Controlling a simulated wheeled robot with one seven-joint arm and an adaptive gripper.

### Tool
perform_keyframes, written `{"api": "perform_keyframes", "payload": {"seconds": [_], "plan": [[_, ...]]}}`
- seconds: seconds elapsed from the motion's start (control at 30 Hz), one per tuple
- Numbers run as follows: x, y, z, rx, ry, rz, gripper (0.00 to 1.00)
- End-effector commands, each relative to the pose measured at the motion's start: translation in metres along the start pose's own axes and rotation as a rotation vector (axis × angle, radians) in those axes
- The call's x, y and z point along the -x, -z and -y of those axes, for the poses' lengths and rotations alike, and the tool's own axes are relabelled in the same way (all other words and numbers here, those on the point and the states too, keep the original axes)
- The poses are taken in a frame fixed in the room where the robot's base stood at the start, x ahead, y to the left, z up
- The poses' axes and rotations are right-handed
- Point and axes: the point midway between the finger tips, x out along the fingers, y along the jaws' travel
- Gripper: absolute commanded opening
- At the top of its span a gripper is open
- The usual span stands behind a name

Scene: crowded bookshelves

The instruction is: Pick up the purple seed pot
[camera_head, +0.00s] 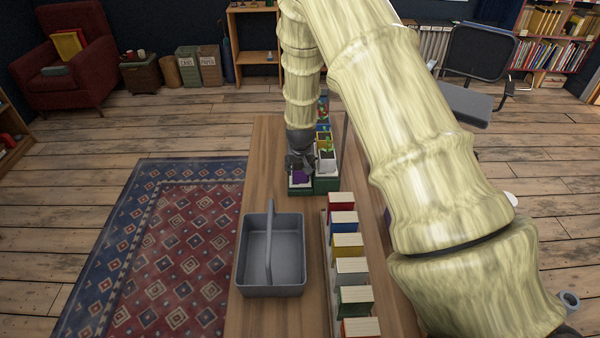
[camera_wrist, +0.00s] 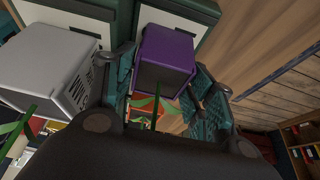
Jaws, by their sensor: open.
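The purple seed pot (camera_head: 299,176) stands at the near left end of the green planter rack on the wooden table, partly hidden below my gripper (camera_head: 301,158). In the wrist view the purple pot (camera_wrist: 166,52) shows between the two teal fingers of my gripper (camera_wrist: 162,75). The fingers are open, one on each side of it. I cannot tell whether either finger touches the pot. A green stem (camera_wrist: 156,103) shows at the pot's dark opening.
A white pot (camera_wrist: 52,66) with a green plant stands close beside the left finger; it also shows in the head view (camera_head: 327,164). More pots stand behind. A grey caddy (camera_head: 300,262) and a row of coloured boxes (camera_head: 350,270) stand nearer on the table.

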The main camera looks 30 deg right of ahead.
Motion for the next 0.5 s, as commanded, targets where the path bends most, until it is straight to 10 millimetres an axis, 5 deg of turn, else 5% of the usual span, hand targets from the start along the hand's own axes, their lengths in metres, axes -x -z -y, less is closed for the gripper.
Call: {"api": "perform_keyframes", "payload": {"seconds": [0.07, 0.23, 0.5], "plan": [[0.0002, 0.0001, -0.0001, 0.0, 0.0, 0.0, 0.51], [0.0003, 0.0, -0.0001, 0.0, 0.0, 0.0, 0.2], [0.0013, 0.0008, 0.0001, 0.0, 0.0, -0.001, 0.2]]}}
